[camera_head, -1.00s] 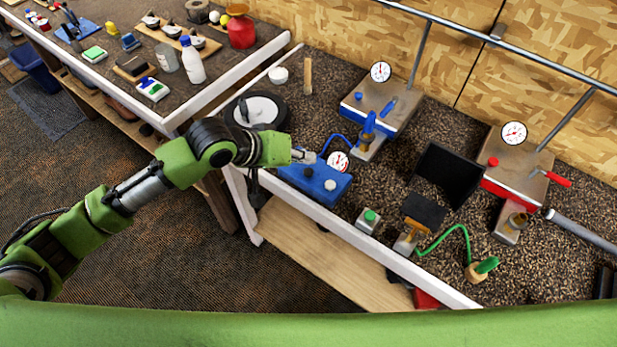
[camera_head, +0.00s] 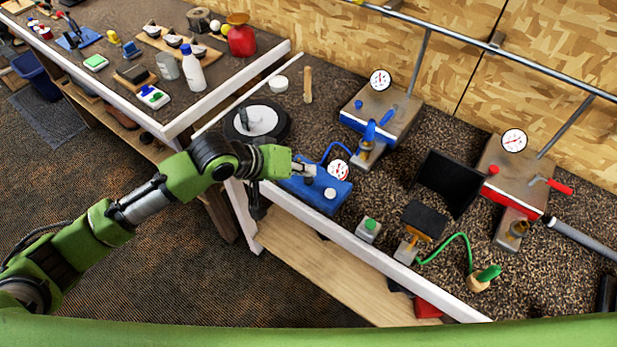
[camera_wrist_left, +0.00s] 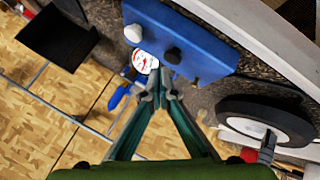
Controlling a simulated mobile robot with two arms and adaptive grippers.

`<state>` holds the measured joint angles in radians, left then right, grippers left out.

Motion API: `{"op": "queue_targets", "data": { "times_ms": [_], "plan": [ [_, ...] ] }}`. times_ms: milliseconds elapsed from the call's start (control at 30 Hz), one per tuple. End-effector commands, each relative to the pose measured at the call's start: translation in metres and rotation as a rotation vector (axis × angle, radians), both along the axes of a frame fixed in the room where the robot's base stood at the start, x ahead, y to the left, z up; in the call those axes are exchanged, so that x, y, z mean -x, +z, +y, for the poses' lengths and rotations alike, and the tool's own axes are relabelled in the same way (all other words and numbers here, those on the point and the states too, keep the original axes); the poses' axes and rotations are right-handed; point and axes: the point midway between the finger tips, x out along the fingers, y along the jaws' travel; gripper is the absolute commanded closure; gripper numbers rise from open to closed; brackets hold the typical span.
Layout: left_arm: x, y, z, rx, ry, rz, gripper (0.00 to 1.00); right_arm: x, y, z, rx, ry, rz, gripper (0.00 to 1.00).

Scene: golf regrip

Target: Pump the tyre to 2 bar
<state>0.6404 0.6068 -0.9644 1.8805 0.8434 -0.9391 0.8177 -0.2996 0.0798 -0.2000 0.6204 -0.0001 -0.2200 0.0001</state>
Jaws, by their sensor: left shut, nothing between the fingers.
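The tyre (camera_head: 272,127) is black with a white hub and lies flat at the table's back left; it also shows at the right of the left wrist view (camera_wrist_left: 292,122). A blue box (camera_head: 336,199) with small knobs on top sits at the table's front edge. A round white gauge (camera_head: 339,170) is at its back side, and it also shows in the left wrist view (camera_wrist_left: 145,62). My left gripper (camera_head: 309,171) is shut and empty, close to the box's top near a knob; whether it touches is unclear. My right gripper is not in view.
A blue-fronted station (camera_head: 383,108) and a red-fronted station (camera_head: 515,170), each with a gauge, stand behind. A dark panel (camera_head: 447,182), a small box with a green button (camera_head: 369,229) and a green hose (camera_head: 456,238) are to the right. A second table (camera_head: 215,85) stands left.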

Motion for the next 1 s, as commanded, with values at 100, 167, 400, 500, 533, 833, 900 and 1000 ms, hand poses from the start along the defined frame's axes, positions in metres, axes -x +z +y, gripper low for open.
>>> {"op": "queue_targets", "data": {
  "times_ms": [100, 167, 400, 500, 533, 833, 900, 1000],
  "plan": [
    [0.0, 0.0001, -0.0001, 0.0, 0.0, 0.0, 1.0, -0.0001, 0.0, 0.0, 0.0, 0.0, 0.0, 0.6],
    [0.0, 0.0001, -0.0001, 0.0, 0.0, 0.0, 1.0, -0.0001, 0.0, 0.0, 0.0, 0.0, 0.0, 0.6],
    [0.0, 0.0001, -0.0001, 0.0, 0.0, 0.0, 1.0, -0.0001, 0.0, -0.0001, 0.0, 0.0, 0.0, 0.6],
    [0.0, 0.0, 0.0, 0.0, 0.0, 0.0, 1.0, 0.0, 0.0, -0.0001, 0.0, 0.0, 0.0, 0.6],
    [0.0, -0.0001, -0.0001, 0.0, 0.0, 0.0, 1.0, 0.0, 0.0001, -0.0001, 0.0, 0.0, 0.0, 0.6],
    [0.0003, -0.008, 0.0001, 0.001, 0.001, 0.002, 1.0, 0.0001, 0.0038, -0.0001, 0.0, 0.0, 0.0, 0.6],
    [0.0001, -0.0085, 0.0001, 0.0, 0.001, 0.001, 1.0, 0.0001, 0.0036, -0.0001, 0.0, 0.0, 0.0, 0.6],
    [0.0, -0.0085, 0.0001, 0.0, 0.0, 0.0, 1.0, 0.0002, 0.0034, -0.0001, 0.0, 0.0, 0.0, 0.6]
  ]
}}
